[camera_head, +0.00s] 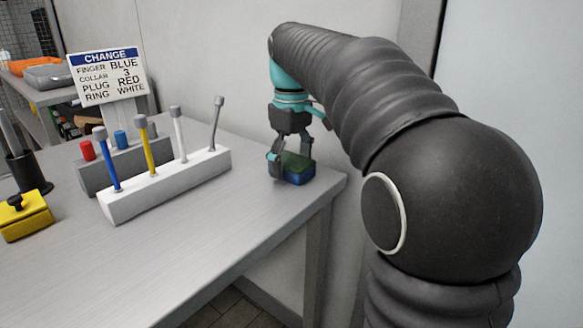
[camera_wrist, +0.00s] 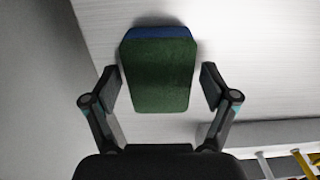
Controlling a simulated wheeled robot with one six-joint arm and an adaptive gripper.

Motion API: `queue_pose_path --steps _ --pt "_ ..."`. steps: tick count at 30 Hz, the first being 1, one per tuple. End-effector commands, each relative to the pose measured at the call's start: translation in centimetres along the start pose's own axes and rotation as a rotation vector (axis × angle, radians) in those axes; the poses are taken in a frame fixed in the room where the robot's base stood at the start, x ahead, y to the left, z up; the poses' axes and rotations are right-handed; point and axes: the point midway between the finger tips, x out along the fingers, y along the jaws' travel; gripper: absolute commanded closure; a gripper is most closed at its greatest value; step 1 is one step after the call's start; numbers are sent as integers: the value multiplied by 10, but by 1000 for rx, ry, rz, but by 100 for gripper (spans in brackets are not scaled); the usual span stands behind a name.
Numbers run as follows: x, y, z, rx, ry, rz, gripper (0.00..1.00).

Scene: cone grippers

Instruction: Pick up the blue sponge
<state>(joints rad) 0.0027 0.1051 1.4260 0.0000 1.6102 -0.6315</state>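The blue sponge (camera_head: 297,179) lies on the grey table near its far right corner, with a dark green upper face. In the wrist view the green face of the sponge (camera_wrist: 158,80) fills the space between the fingers, with a blue strip along its far edge. My gripper (camera_head: 287,160) points down over the sponge. In the wrist view my gripper (camera_wrist: 161,87) is open, one finger on each side of the sponge, with a narrow gap at both sides. The sponge's lower part is hidden in the wrist view.
A white block (camera_head: 165,185) with several coloured upright sticks stands left of the sponge. A grey block (camera_head: 100,172) with red and blue plugs, a sign (camera_head: 108,76) and a yellow block (camera_head: 25,218) are farther left. The wall is close behind the sponge; the table front is clear.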

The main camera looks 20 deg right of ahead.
Motion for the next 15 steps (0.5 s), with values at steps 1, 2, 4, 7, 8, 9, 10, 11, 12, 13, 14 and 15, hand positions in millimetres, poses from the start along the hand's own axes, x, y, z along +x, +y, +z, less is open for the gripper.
queue_pose_path --steps 1,2,4,7,8,9,10,11,12,13,14,15 --pt "0 0 0 0 0 0 31" --pt "0 0 0 0 0 0 37" --pt "0 0 0 0 0 0 49" --pt "0 0 0 0 0 0 50" --pt "0 0 0 0 0 0 50" --pt "0 0 0 0 0 0 50" --pt "0 0 0 0 -1 0 50" --pt "0 0 0 0 -1 0 50" --pt "0 0 0 0 -1 0 50" --pt "0 0 0 0 -1 -1 50" --pt "0 0 0 0 -1 -1 50" --pt "0 0 0 0 -1 -1 50"
